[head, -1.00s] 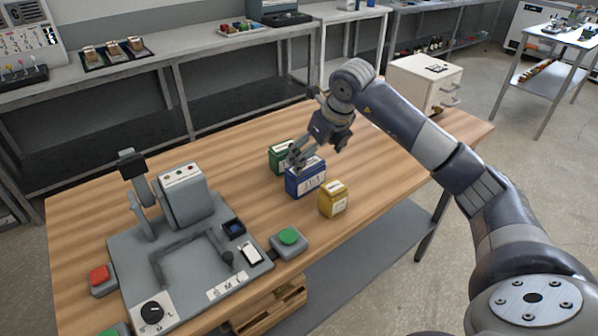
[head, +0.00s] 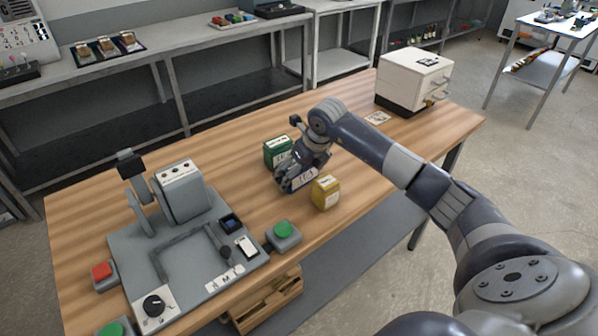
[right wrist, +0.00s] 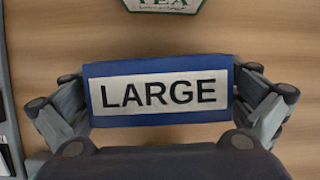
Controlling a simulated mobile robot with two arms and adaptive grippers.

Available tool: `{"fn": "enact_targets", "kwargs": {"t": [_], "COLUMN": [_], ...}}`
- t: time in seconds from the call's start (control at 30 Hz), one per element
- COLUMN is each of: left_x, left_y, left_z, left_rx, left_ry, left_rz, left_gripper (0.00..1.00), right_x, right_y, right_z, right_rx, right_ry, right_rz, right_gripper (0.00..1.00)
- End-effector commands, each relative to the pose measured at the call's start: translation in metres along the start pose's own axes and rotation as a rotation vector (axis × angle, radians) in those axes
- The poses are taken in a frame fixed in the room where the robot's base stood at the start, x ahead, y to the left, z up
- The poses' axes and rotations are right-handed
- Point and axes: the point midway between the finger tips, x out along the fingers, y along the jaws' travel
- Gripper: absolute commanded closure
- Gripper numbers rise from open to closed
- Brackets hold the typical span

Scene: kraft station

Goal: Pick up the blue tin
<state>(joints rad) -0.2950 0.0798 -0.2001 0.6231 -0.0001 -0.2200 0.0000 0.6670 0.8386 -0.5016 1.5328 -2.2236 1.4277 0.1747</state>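The blue tin (right wrist: 158,117) has a white label reading LARGE on its top in the right wrist view. In the head view the tin (head: 304,180) stands on the wooden table, partly hidden by my right gripper (head: 282,181). In the right wrist view my right gripper (right wrist: 160,84) has its fingers spread wide, one on each side of the tin. They are very close to its sides; I cannot tell whether they touch. My left gripper is not in view.
A green tin (head: 277,151) stands just behind the blue tin and a yellow tin (head: 326,193) to its right. A grey machine (head: 183,192) with buttons is on the left. A white cabinet (head: 407,82) stands at the back right. Table between is mostly clear.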

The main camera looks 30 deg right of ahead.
Motion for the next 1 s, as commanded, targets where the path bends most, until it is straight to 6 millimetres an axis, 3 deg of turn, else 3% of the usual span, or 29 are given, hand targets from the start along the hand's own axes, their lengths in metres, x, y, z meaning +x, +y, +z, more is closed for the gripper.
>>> {"fn": "enact_targets", "kwargs": {"t": [0.03, 0.2, 0.57, 1.0], "left_x": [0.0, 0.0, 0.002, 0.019], "left_y": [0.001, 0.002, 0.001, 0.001], "left_z": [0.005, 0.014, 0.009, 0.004], "left_rx": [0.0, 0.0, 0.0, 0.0], "left_ry": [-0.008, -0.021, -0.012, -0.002], "left_rz": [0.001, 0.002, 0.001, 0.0], "left_gripper": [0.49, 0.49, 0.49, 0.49], "right_x": [0.0, 0.0, -0.006, -0.079], "right_y": [0.0, 0.0, -0.001, 0.0], "right_z": [0.0, 0.0, 0.003, 0.034], "right_rx": [0.0, 0.0, 0.0, 0.0], "right_ry": [0.0, 0.0, -0.004, -0.005], "right_rz": [0.0, 0.0, 0.0, 0.0], "right_gripper": [0.09, 0.44, 0.44, 0.44]}}
